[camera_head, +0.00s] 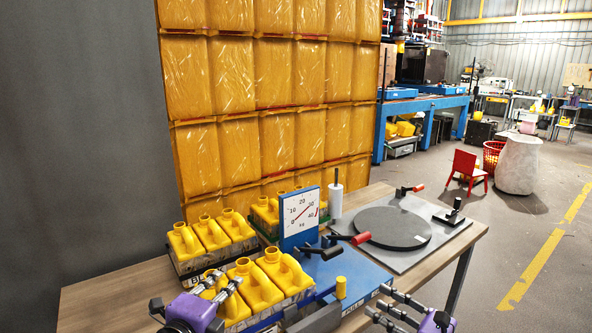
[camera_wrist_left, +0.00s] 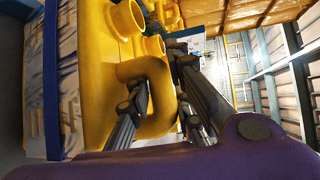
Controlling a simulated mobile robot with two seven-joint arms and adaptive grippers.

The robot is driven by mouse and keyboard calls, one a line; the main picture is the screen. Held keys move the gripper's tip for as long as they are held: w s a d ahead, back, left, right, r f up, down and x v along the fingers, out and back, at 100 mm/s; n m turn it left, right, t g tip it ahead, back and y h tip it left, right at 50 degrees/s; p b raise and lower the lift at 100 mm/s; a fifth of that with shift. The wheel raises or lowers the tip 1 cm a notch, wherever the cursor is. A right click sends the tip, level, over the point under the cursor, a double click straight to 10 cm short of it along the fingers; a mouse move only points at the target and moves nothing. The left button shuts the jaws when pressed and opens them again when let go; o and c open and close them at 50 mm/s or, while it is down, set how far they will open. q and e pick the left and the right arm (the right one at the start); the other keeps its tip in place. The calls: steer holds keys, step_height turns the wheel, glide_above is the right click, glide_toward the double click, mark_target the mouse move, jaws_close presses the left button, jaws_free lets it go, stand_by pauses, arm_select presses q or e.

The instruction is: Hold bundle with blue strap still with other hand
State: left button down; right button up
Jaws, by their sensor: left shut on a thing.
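The front bundle of yellow jerry cans (camera_head: 258,286) stands on the wooden table, with a blue-grey band low on its side. Bluish wrapping on a bundle also shows in the left wrist view (camera_wrist_left: 52,85). My left gripper (camera_head: 226,281) is at the front bundle's near left can. In the left wrist view its fingers are closed around that can's yellow handle (camera_wrist_left: 158,85). My right gripper (camera_head: 377,301) is at the lower right, fingers apart and empty, beside the blue scale base. The lower part of the front bundle is partly hidden.
Another bundle (camera_head: 212,236) stands behind left, and a further one (camera_head: 265,214) behind the dial scale (camera_head: 300,212). A blue press base (camera_head: 345,268) with levers is right of the front bundle. A dark turntable (camera_head: 393,226) sits farther right. Stacked wrapped yellow cans (camera_head: 265,80) rise behind.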

arm_select(q)
steer(key=c, duration=1.5)
jaws_free()
steer(key=shift+a+f, duration=0.15)
steer(key=shift+f, duration=0.25)
steer(key=shift+r, duration=0.15)
steer(key=shift+r, duration=0.1)
